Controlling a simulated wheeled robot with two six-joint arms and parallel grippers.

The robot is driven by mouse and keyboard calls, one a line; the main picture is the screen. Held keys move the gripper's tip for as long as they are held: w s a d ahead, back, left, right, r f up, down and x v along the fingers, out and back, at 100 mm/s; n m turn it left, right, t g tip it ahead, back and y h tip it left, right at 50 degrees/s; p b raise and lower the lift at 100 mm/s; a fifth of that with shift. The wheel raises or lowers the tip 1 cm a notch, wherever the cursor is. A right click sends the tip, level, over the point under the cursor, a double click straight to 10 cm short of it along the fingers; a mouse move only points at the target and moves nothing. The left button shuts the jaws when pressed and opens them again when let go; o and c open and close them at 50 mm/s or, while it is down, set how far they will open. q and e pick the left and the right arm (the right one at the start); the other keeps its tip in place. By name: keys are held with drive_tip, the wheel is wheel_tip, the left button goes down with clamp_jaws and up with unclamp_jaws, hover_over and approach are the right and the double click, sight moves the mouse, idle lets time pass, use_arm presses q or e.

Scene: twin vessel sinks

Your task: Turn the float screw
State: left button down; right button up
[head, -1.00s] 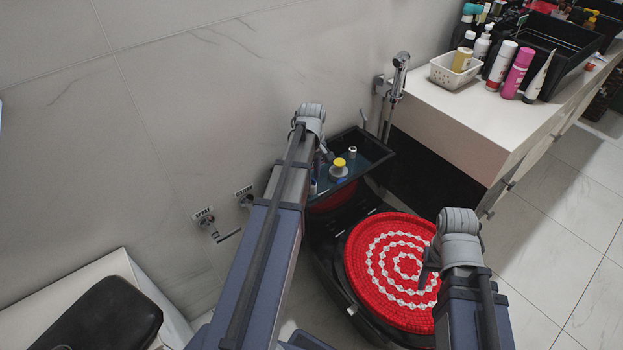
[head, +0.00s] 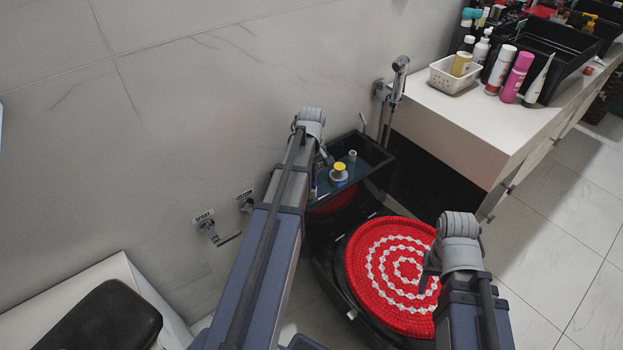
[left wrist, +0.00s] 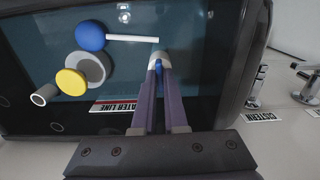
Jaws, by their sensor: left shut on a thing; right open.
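The open cistern (head: 374,150) is a black tank with blue-green water. In the left wrist view my left gripper (left wrist: 159,65) reaches into it, its fingers closed on a small blue piece with a pale collar, seemingly the float screw (left wrist: 158,66). The fingers hide most of it. In the head view my left arm hides the ball and screw. My right gripper (head: 428,268) is open and empty over the red toilet cover, far from the cistern.
A grey cylinder (left wrist: 97,66) with a yellow cap (left wrist: 71,82) and a grey tube (left wrist: 44,95) stand beside the ball. The patterned red cover (head: 385,255) lies in front. Wall valves (head: 209,229) are left; a white counter (head: 490,125) with bottles is right.

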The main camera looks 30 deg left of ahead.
use_arm(q)
drive_tip(key=shift+m, duration=0.9)
drive_tip(key=c, duration=1)
unclamp_jaws()
drive_tip(key=shift+o, duration=0.2)
drive_tip(key=shift+r, duration=0.15)
wheel_tip(320, 180, up, 8)
drive_tip(key=p, duration=0.8)
drive_tip(key=shift+f, duration=0.2)
